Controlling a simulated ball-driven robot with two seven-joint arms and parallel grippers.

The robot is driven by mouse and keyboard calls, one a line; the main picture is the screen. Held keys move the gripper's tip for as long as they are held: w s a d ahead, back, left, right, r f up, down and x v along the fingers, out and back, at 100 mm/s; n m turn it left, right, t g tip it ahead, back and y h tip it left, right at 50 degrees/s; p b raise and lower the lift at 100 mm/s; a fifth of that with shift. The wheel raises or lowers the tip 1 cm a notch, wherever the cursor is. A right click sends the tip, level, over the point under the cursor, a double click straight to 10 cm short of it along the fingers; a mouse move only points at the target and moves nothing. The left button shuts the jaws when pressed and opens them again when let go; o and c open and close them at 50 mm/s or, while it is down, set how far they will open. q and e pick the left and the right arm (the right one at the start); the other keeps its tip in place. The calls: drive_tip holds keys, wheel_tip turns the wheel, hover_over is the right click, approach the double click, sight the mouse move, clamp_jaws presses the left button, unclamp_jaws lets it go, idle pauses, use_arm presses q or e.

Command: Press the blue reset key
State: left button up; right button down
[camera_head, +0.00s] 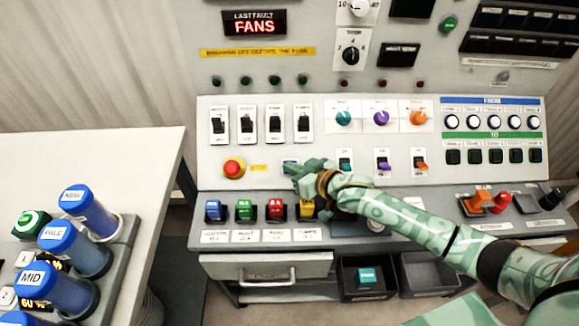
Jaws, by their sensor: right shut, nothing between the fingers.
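A small blue key (290,161) shows just above the tip of my right gripper on the panel's sloped face, right of a red emergency knob. It is mostly hidden by the gripper, and any lettering on it cannot be read. My right gripper (291,172) is shut and empty, with its tip at the key's lower edge in the picture. I cannot tell whether it touches or presses the key. My left gripper is out of view.
The red knob (234,168) sits left of the key. Blue (213,210), green (244,210), red (275,209) and yellow (306,209) blocks stand on the ledge below; my right arm crosses near the yellow one. A white table (120,160) with blue-capped jars is at left.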

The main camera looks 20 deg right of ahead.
drive_tip(key=shift+s+d+f, duration=0.1)
drive_tip(key=shift+d+f, duration=0.15)
drive_tip(key=shift+f, duration=0.35)
idle(0.3)
drive_tip(key=shift+s+r+p, duration=0.1)
drive_tip(key=shift+r+p, duration=0.25)
drive_tip(key=shift+p, duration=0.4)
drive_tip(key=shift+s+d+r, duration=0.1)
drive_tip(key=shift+s+d, duration=0.1)
drive_tip(key=shift+s, duration=0.1)
drive_tip(key=s+r+p, duration=0.1)
drive_tip(key=p, duration=0.1)
drive_tip(key=s+r+p, duration=0.1)
drive_tip(key=r+p, duration=0.1)
drive_tip(key=s+a+r+p, duration=0.1)
drive_tip(key=p, duration=0.1)
drive_tip(key=shift+r, duration=0.3)
